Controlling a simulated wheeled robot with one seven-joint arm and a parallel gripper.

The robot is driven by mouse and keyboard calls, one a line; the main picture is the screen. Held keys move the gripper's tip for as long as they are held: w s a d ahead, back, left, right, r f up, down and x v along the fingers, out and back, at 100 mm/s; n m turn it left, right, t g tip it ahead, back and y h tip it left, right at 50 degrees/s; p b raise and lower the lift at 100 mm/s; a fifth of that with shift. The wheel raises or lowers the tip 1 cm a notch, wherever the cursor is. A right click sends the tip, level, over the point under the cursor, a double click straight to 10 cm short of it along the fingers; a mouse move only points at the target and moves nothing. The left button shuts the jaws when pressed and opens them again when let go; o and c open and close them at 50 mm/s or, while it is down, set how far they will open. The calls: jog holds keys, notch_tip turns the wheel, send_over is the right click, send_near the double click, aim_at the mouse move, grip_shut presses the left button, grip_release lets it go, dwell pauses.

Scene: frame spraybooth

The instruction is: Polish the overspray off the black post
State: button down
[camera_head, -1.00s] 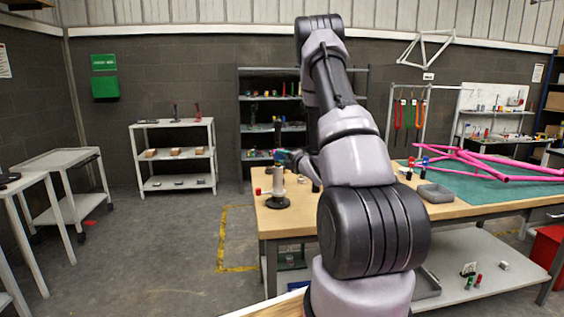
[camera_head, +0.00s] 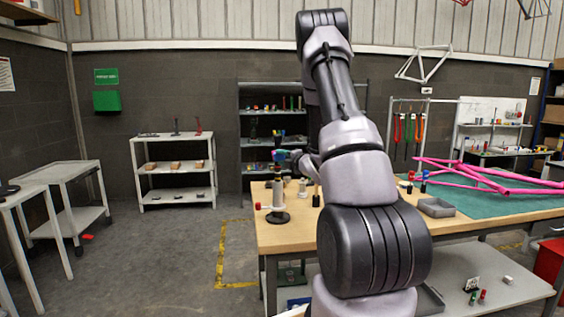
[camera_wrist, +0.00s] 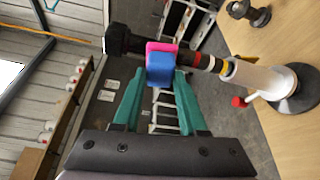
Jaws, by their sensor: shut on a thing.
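The black post (camera_wrist: 120,40) stands upright on the bench in a white-grey clamp holder (camera_wrist: 248,77) with a round black base and a red knob. Above the holder, the post shows a red band (camera_wrist: 207,62) and pale and yellow bands. The post also shows in the head view (camera_head: 278,138). My gripper (camera_wrist: 158,88) has teal fingers shut on a block with a blue part (camera_wrist: 159,74) and a pink part. The pink part lies against the post's upper half, between the black top and the red band. In the head view, my gripper (camera_head: 290,156) is small and partly hidden.
Shelves stand behind.

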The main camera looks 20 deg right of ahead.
jog(key=s+a, duration=0.1)
jog(key=s, duration=0.4)
jog(key=shift+s+a, duration=0.3)
jog(key=shift+s, duration=0.1)
jog(key=s, duration=0.1)
jog(key=s+a, duration=0.1)
jog(key=s, duration=0.1)
dwell(0.5)
jog(key=shift+w+f, duration=0.1)
dwell(0.4)
